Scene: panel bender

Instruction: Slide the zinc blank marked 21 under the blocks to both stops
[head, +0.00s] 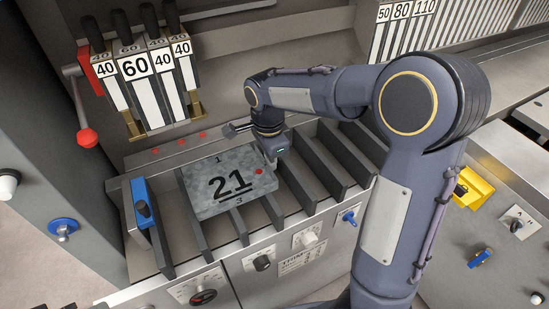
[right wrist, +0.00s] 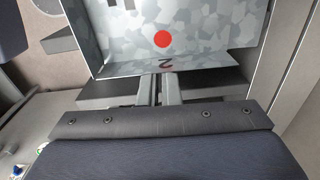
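The zinc blank marked 21 (head: 224,186) lies on the slatted bed, slightly turned, with a red dot near its right edge. It also shows in the right wrist view (right wrist: 195,42), with its turned-down edge marked 2 facing the fingers. My right gripper (head: 270,161) is at the blank's right edge. Its fingers (right wrist: 160,90) are close together, with their tips at that edge; I cannot tell whether they touch it. The blocks (head: 148,75), marked 40 and 60, hang above and behind the blank, apart from it. A blue piece with a black knob (head: 145,208), possibly a side stop, stands left of the blank. My left gripper is not in view.
A lever with a red ball (head: 87,137) hangs left of the blocks. Dark slats (head: 312,165) with gaps run right of the blank. Knobs and switches (head: 262,263) line the front panel. Bed between blank and blue piece is free.

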